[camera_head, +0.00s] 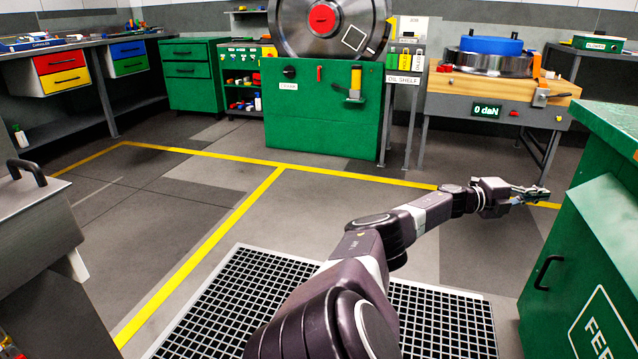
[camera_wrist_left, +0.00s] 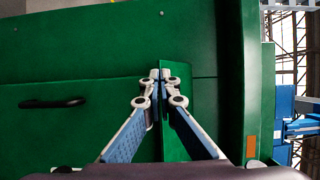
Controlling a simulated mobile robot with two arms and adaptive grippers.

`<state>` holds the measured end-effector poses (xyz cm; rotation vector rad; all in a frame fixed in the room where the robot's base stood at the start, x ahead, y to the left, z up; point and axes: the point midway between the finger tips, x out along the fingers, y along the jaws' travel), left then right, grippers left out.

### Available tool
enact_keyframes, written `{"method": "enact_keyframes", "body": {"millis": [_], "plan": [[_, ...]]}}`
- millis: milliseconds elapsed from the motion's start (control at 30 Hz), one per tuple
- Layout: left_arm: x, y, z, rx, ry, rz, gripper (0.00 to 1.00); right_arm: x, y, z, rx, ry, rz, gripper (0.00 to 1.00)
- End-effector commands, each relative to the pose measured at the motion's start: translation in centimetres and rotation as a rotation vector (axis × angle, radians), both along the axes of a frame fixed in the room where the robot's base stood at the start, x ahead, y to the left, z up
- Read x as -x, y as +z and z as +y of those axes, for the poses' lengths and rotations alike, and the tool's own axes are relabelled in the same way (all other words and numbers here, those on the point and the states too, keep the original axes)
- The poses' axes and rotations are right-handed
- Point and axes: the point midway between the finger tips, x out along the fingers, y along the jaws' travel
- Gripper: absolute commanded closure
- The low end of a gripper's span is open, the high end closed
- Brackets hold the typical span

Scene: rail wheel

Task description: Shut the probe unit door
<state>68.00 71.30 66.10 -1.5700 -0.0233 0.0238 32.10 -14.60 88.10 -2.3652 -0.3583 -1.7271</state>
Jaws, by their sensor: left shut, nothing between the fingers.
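The green probe unit cabinet (camera_head: 592,160) stands at the right edge of the head view, cut off by the frame. How far the door stands open is hard to tell. My left gripper (camera_head: 530,193) reaches out beside the cabinet's far side, shut and empty. In the left wrist view the fingertips (camera_wrist_left: 160,75) meet in front of green panels, by a narrow green upright strip (camera_wrist_left: 175,115); contact is unclear. A dark handle (camera_wrist_left: 52,102) shows left of them. My right gripper is not visible.
A metal grating (camera_head: 440,320) lies under my arm. Yellow lines (camera_head: 225,250) mark the open grey floor. A green stand (camera_head: 322,110) with a large wheel and a wooden bench (camera_head: 495,95) stand at the back. A grey metal unit (camera_head: 35,225) is at the left.

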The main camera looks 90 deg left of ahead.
Motion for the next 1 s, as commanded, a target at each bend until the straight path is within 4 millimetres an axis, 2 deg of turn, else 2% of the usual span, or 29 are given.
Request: {"method": "enact_keyframes", "body": {"millis": [733, 1000], "plan": [[0.1, -0.1, 0.0, 0.0, -0.001, 0.0, 1.0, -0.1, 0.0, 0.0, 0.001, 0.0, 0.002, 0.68], [1.5, -0.3, 0.1, 0.0, 0.002, 0.002, 1.0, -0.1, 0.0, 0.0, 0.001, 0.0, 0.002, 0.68]]}}
